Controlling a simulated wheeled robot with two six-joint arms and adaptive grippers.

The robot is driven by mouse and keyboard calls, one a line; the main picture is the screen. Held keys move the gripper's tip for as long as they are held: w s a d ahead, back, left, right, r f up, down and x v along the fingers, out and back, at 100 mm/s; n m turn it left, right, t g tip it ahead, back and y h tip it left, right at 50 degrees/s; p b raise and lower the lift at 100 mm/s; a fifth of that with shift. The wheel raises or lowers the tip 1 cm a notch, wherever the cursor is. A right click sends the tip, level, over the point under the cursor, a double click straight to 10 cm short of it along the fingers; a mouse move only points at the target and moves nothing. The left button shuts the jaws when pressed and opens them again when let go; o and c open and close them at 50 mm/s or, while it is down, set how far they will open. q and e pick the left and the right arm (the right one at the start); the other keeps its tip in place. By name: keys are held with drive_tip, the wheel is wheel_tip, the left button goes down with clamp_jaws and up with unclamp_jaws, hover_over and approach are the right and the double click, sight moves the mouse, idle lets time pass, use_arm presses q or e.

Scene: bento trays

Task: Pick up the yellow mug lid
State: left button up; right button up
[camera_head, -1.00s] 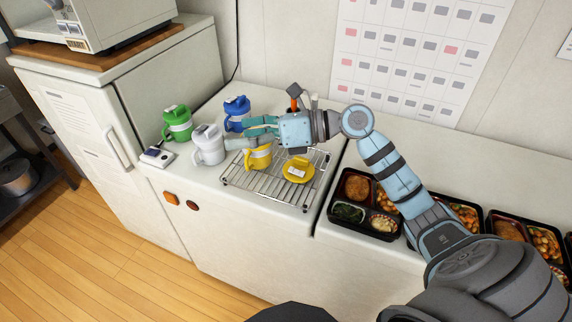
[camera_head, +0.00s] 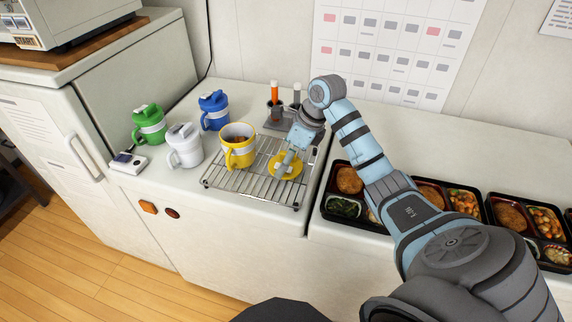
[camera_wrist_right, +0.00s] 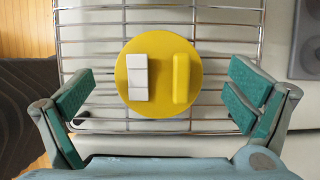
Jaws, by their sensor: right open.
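The yellow mug lid (camera_head: 279,171) lies flat on the wire rack. In the right wrist view the yellow mug lid (camera_wrist_right: 160,100) is a yellow disc with a raised yellow bar and a white piece on top. My right gripper (camera_head: 287,163) points down over it and hides part of it. In the right wrist view my right gripper (camera_wrist_right: 164,98) is open, with its teal-padded fingers apart on either side of the lid and nothing held. The yellow mug (camera_head: 238,154) stands without a lid on the rack, left of the lid. My left gripper is not in view.
The wire rack (camera_head: 221,184) sits on the white counter. White (camera_head: 186,151), green (camera_head: 150,130) and blue (camera_head: 214,117) lidded mugs stand to the left. A grey holder with upright items (camera_head: 275,104) is behind. Bento trays (camera_head: 327,210) line the right.

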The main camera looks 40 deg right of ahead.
drive_tip(key=shift+f, duration=0.3)
drive_tip(key=c, duration=1.2)
drive_tip(key=shift+s+a, duration=0.1)
drive_tip(key=shift+a, duration=0.05)
drive_tip(key=shift+c, duration=1.2)
